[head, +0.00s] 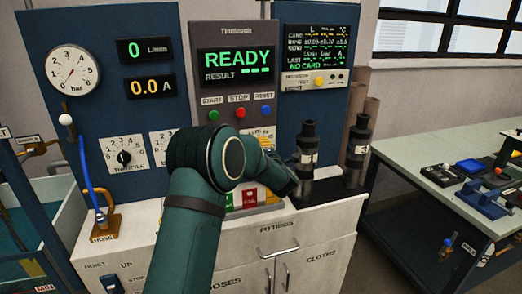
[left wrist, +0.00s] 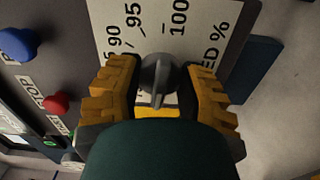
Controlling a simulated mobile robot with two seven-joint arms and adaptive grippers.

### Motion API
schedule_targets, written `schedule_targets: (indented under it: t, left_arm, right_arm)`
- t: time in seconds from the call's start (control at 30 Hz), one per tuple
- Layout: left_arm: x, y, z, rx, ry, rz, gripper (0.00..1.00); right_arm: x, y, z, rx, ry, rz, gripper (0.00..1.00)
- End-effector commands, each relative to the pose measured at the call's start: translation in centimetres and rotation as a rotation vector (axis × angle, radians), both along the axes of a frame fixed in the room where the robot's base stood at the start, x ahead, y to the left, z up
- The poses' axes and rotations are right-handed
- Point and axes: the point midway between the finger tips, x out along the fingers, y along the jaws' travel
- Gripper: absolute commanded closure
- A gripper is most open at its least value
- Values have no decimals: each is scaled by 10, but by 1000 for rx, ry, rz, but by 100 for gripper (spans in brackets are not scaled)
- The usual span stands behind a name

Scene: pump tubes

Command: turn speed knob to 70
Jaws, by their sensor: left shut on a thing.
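The speed knob (left wrist: 157,72) is grey and sits on a white dial plate (left wrist: 190,25) marked 90, 95 and 100, with "ED %" readable at the right in the left wrist view. My left gripper (left wrist: 158,90), with its yellow fingers on both sides of the knob, is shut on it. My own wrist covers the lower part of the dial, and I cannot tell which number the knob points at. In the head view, my green left arm hides the gripper and most of the dial on the control panel (head: 200,100). My right gripper is in neither view.
The panel display (head: 237,62) reads READY. Green start (head: 213,116), red stop (head: 240,112) and blue reset (head: 266,109) buttons lie close above my arm. Two black pump fittings (head: 307,145) (head: 358,150) stand right of my arm. A workbench (head: 430,178) is farther right.

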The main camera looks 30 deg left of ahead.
Motion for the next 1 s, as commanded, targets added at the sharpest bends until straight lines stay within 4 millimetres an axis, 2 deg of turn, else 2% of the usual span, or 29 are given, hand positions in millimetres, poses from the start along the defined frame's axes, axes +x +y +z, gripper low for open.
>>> schedule_targets:
  t: [0.3, 0.77, 0.8, 0.83, 0.87, 1.0]
  left_arm:
    - [0, 1, 3, -54, -71, 2, 97]
    - [0, 1, 3, -60, -79, 1, 97]
    - [0, 1, 3, -60, -79, 1, 45]
    - [0, 1, 3, -60, -79, 1, 34]
    - [0, 1, 3, -60, -78, 1, 24]
    - [0, 1, 2, -61, -76, 1, 24]
  right_arm:
    - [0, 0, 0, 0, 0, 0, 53]
    - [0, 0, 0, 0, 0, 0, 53]
    - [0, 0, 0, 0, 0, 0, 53]
    - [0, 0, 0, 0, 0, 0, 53]
    - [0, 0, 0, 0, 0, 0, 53]
    - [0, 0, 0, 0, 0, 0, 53]
